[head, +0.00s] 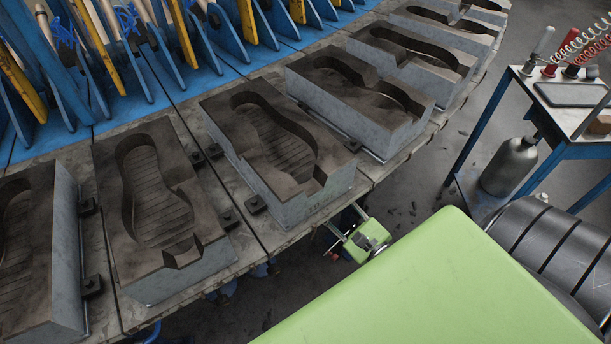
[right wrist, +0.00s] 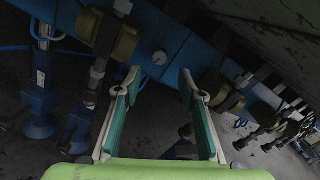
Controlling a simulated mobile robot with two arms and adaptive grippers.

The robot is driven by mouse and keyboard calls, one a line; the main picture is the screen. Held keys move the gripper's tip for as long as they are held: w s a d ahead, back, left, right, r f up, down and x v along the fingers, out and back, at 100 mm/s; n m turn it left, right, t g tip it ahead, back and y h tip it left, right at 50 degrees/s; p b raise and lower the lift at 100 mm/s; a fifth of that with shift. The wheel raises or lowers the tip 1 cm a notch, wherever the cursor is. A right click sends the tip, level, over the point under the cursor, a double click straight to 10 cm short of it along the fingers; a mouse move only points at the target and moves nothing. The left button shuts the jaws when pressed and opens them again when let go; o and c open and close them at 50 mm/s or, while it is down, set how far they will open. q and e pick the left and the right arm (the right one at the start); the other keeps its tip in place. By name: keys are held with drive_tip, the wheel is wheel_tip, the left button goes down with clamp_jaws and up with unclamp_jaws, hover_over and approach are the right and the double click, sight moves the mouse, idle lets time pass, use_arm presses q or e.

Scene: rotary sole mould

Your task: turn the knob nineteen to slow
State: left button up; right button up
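A small pale round knob (right wrist: 160,58) sits on a dark blue panel or beam (right wrist: 165,32) under the table in the right wrist view. No number or marking on it is readable. My right gripper (right wrist: 160,85) is open and empty. Its two fingers stand apart either side of the line to the pale knob, which lies beyond the fingertips. In the head view my right gripper (head: 343,236) is low beside the table's edge, below a mould; the knob is hidden there. My left gripper is not in view.
Several grey sole moulds (head: 218,110) stand along the rotary table (head: 185,105). Valve-like fittings (right wrist: 125,40) and blue cylinders (right wrist: 40,112) hang left of the fingers, with more fittings (right wrist: 220,98) at right. A side table (head: 560,115) and metal bottle (head: 510,165) stand at right.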

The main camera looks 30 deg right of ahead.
drive_tip(key=w, duration=0.7)
drive_tip(key=w+p, duration=0.1)
drive_tip(key=w, duration=0.2)
drive_tip(key=shift+w+a, duration=0.15)
drive_tip(key=shift+a, duration=0.15)
clamp_jaws()
